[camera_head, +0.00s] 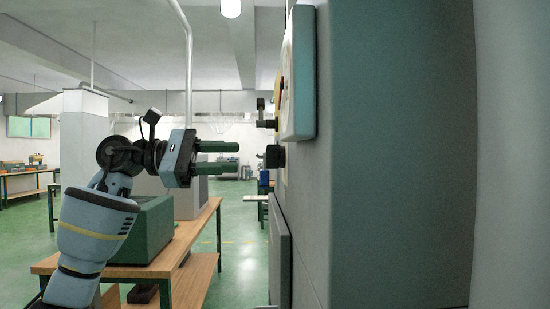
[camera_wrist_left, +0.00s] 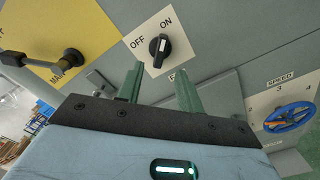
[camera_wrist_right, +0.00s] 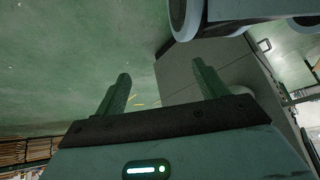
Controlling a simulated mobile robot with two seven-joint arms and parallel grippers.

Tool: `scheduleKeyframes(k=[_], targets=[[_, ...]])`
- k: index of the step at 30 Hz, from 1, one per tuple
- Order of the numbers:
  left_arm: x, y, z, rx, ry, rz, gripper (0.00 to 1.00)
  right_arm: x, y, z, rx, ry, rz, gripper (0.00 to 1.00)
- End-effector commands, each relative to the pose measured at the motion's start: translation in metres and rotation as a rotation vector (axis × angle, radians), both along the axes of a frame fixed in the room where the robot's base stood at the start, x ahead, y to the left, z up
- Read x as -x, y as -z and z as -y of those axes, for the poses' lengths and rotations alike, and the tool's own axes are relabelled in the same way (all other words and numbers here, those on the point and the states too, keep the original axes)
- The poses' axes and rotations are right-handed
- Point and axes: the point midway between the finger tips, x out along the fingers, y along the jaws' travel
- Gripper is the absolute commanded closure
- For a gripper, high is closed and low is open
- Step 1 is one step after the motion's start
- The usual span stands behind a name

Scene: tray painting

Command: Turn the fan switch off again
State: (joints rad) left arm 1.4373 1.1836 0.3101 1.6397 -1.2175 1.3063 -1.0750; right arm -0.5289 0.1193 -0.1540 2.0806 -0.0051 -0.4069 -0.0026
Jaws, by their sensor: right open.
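The fan switch is a black rotary knob (camera_wrist_left: 160,47) on a white plate (camera_wrist_left: 178,57) marked OFF and ON. In the left wrist view its marked end points up toward ON. A black knob (camera_head: 274,156), seen edge-on on the panel side in the head view, appears to be the same switch. My left gripper (camera_head: 238,157) points right at it, with a small gap. Its two green fingers (camera_wrist_left: 160,85) are apart, with nothing between them, just below the knob plate in the left wrist view. My right gripper (camera_wrist_right: 160,82) is open and empty, away from the panel.
A lever (camera_wrist_left: 62,68) on a yellow plate lies left of the switch. A blue handwheel (camera_wrist_left: 290,116) on a SPEED dial lies right. The grey cabinet (camera_head: 390,170) fills the right of the head view. A green crate (camera_head: 145,240) stands on a wooden table (camera_head: 195,232) behind my left arm.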

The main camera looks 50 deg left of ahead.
Motion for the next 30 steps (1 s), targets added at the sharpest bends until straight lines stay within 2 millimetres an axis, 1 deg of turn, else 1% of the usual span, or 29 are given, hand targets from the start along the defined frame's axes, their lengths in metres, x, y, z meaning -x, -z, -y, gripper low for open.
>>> scheduleKeyframes(k=[5, 15, 19, 24, 30], targets=[[-0.006, -0.001, 0.005, 0.001, 0.002, 0.0, 0.64, 0.004, -0.001, -0.002, -0.004, 0.004, -0.008, 0.28], [-0.042, -0.002, 0.036, 0.002, 0.005, 0.003, 0.64, 0.004, -0.013, -0.003, -0.008, 0.009, -0.003, 0.28], [-0.054, -0.001, 0.044, 0.002, 0.004, 0.001, 0.64, 0.006, -0.014, -0.003, -0.009, 0.009, -0.004, 0.28], [-0.06, -0.001, 0.049, 0.002, 0.001, 0.0, 0.64, 0.006, -0.015, -0.003, -0.008, 0.008, -0.005, 0.28], [-0.061, 0.0, 0.049, 0.002, 0.001, 0.0, 0.64, 0.006, -0.015, -0.002, -0.007, 0.006, -0.006, 0.28]])
